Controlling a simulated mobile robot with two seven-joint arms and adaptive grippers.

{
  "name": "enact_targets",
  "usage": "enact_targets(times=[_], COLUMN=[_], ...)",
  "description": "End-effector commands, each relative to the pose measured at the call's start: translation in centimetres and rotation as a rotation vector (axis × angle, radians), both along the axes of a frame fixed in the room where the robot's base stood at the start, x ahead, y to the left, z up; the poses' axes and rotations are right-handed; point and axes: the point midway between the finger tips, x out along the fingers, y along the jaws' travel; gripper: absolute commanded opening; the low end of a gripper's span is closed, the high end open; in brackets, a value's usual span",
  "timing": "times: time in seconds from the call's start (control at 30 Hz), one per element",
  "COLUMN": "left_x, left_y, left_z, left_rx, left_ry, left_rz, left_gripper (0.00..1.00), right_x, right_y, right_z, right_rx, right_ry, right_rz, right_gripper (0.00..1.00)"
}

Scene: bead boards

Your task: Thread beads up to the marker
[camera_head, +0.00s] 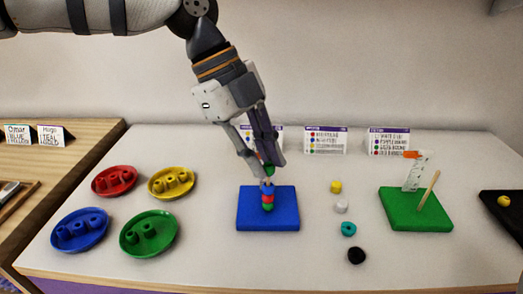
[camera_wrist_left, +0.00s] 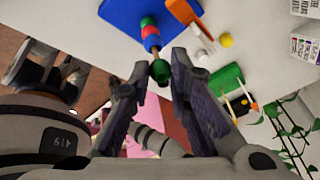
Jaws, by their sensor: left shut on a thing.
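The blue board (camera_head: 283,222) stands in the middle of the table with an upright rod (camera_wrist_left: 155,53). A green bead (camera_head: 268,208), a red bead (camera_head: 267,199) and a blue bead (camera_head: 266,190) are stacked on the rod from the bottom up. My left gripper (camera_head: 266,163) is above the board, pointing down, shut on another green bead (camera_wrist_left: 159,71). This bead is in line with the rod above the blue bead, with some rod showing between them. I cannot tell whether the rod tip is inside it. My right gripper is not in view.
Red (camera_head: 115,181), yellow (camera_head: 172,182), blue (camera_head: 80,231) and green (camera_head: 149,234) dishes stand left. Loose yellow (camera_head: 336,187), white (camera_head: 341,206), teal (camera_head: 348,229) and black (camera_head: 357,256) beads lie right of the board. A green board (camera_head: 420,218) has a slanted stick.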

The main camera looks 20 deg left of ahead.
Motion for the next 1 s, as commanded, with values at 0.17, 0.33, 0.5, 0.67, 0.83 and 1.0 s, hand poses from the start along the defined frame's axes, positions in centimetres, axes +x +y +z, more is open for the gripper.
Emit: enact_targets(times=[0.17,0.33,0.5,0.67,0.83,1.0], left_x=[0.00,-0.05,-0.04,-0.04,-0.03,0.04], left_y=[0.00,0.01,0.00,0.00,0.00,0.17], left_z=[-0.56,-1.03,-1.08,-1.06,-1.05,-0.62], left_rx=[0.000,0.000,0.000,0.000,0.000,-0.001], left_ry=[0.000,0.001,0.001,0.001,0.001,-0.002], left_rz=[0.000,0.000,0.000,0.000,0.000,0.001], left_gripper=[0.06,0.06,0.06,0.40,0.41,0.41], right_x=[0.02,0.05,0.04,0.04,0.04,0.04], right_y=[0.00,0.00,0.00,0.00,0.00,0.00], right_z=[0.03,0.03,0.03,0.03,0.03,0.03], right_rx=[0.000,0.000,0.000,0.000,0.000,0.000], right_ry=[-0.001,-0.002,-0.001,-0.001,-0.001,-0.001], right_rz=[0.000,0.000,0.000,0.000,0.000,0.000], right_gripper=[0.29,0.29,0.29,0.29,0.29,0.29])
